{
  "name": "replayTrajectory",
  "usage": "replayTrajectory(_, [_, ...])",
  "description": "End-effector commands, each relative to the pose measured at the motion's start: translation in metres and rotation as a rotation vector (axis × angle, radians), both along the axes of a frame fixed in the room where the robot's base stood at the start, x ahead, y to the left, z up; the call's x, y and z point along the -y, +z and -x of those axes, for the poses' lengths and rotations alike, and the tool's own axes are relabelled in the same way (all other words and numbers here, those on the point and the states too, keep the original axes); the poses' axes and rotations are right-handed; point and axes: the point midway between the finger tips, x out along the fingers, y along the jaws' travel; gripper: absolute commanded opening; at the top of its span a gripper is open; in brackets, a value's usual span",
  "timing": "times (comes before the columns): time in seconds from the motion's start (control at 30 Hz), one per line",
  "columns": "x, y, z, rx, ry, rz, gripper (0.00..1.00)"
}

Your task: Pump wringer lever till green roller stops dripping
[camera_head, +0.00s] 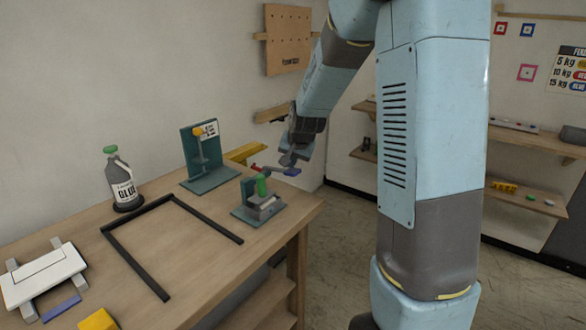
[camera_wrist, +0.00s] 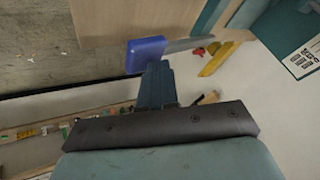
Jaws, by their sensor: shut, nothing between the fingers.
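The wringer stands near the right edge of the bench, with a teal base (camera_head: 244,214) and an upright green roller-like part (camera_head: 262,187). Its lever ends in a blue handle (camera_head: 292,172), held out to the right. In the wrist view the blue handle (camera_wrist: 146,50) sits on a grey lever bar (camera_wrist: 188,43). My gripper (camera_head: 288,158) is at the handle, its fingers shut and empty. In the wrist view my gripper's fingertips (camera_wrist: 155,72) overlap the handle's lower edge; I cannot tell whether they touch it. Drips are too small to make out.
A teal stand with a yellow-topped part (camera_head: 190,160) is behind the wringer. A yellow bar (camera_head: 243,152) is behind. Wall shelves (camera_head: 530,137) are at right.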

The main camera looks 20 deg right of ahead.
Motion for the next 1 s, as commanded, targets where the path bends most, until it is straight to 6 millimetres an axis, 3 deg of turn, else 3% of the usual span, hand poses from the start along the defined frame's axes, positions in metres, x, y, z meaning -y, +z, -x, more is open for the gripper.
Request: replayTrajectory(1.0, [0.0018,-0.0096,0.0021,-0.001,0.000,0.001,0.00])
